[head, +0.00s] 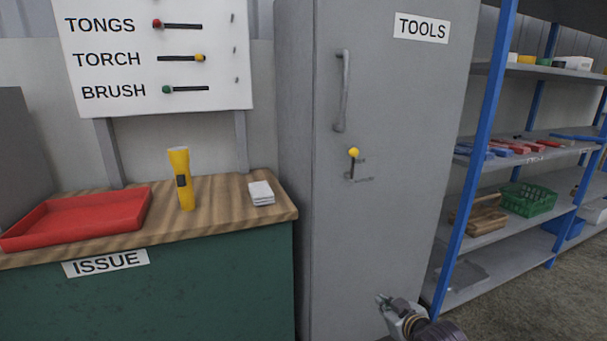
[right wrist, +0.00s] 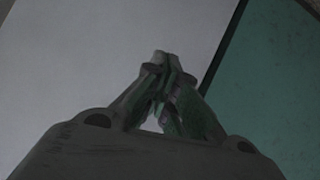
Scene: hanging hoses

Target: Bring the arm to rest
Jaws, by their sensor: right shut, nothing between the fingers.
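My right gripper (head: 384,299) is low in the head view, in front of the lower part of the grey TOOLS cabinet (head: 390,230). Its fingers are shut with nothing between them. In the right wrist view the closed fingertips (right wrist: 162,58) point at a plain grey surface, with a green surface to the right. The cabinet door is closed, and a small yellow-knobbed lever (head: 353,160) is on it below the handle (head: 341,90). My left gripper is not in view.
A wooden-topped bench (head: 225,207) at left bears a red tray (head: 75,217), an upright yellow torch (head: 181,178) and a white folded stack (head: 261,193). Blue-framed shelves (head: 481,150) with tools and a green basket (head: 527,199) stand at right.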

